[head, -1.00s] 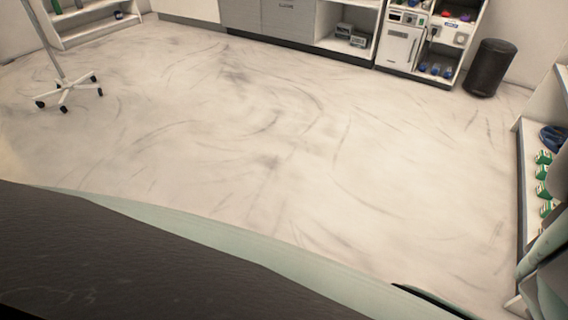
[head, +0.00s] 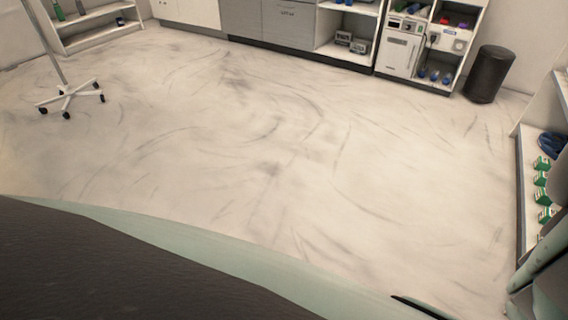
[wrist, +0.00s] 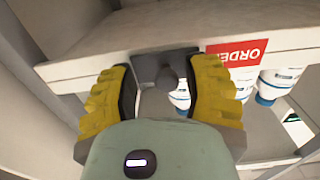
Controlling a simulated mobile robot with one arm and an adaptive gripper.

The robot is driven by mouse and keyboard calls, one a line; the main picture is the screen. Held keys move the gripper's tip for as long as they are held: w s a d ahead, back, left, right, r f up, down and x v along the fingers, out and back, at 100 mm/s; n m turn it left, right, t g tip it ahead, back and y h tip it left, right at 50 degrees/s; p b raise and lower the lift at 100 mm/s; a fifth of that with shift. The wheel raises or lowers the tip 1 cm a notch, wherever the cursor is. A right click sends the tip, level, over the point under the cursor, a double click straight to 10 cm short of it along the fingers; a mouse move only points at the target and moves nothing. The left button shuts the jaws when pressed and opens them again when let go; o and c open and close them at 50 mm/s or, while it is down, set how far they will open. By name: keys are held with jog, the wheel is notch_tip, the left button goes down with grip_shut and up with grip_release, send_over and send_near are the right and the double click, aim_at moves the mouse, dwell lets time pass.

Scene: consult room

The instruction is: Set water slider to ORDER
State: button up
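In the wrist view a dark grey slider (wrist: 168,72) with a round knob sits on the pale edge of a shelf (wrist: 110,66). A red label (wrist: 236,54) reading ORDER, upside down in the picture, is just right of the slider. My gripper (wrist: 162,88) has its two yellow fingers apart, one on each side of the knob. A gap shows between the knob and each finger, so it is open around it. My gripper's body hides the area below. The head view does not clearly show the slider or gripper.
White bottles with blue caps (wrist: 272,86) are close to the right finger, beside the shelf edge. In the head view the floor (head: 280,150) is clear. A wheeled stand (head: 68,95) is at left, a black bin (head: 489,74) at back right, and a shelf with green-and-white boxes (head: 543,180) at right.

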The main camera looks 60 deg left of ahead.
jog(key=shift+w+a, duration=0.1)
jog(key=v, duration=1.1)
jog(key=shift+a, duration=0.4)
dwell(0.3)
dwell(0.6)
